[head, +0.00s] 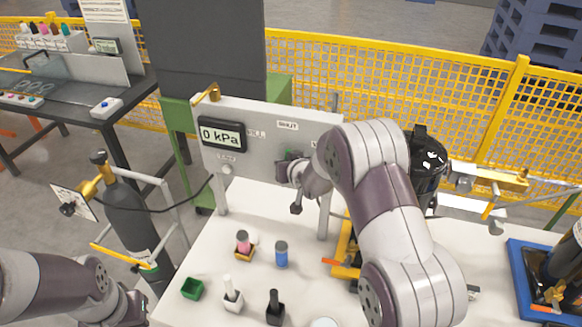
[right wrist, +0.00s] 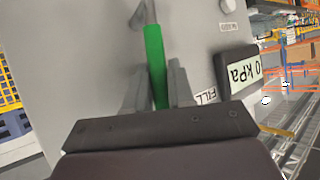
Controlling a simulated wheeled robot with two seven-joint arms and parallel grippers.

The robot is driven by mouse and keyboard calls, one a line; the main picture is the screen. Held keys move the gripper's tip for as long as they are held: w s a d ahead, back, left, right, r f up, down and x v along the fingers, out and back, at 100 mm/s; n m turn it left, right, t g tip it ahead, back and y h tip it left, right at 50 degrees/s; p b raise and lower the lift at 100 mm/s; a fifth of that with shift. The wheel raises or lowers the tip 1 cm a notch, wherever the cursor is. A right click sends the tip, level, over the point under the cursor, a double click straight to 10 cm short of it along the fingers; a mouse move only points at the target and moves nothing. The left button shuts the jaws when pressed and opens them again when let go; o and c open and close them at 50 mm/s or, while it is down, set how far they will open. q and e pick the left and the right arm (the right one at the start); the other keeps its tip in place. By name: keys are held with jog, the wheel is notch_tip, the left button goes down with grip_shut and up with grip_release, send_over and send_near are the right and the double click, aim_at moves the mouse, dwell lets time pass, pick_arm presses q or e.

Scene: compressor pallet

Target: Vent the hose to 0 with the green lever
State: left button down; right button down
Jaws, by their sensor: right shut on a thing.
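The green lever (right wrist: 155,62) shows in the right wrist view, between the two fingers of my right gripper (right wrist: 152,88), which is shut on it. In the head view my right gripper (head: 288,170) is at the grey panel (head: 262,115), and it and my arm hide most of the lever. The display (head: 221,134) reads 0 kPa; it also shows in the right wrist view (right wrist: 243,72). The FILL label (head: 256,133) and SHUT label (head: 288,126) are visible; a third label is mostly covered. My left gripper (head: 132,308) is low at the left, its fingers unclear.
A dark gas cylinder (head: 130,215) with a brass valve stands left of the white table (head: 205,255). A blue tray (head: 520,262) is at the right.

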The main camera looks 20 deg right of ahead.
jog(key=shift+w+a+n+g+h+b, duration=0.25)
jog(key=shift+a+n+g+h+b, duration=0.05)
jog(key=shift+a+n+g, duration=0.15)
dwell(0.3)
jog(key=c, duration=1.3)
grip_release()
jog(key=shift+c, duration=0.2)
jog(key=shift+s+r, duration=0.25)
jog(key=shift+s, duration=0.05)
jog(key=b+v, duration=0.3)
jog(key=v, duration=0.9)
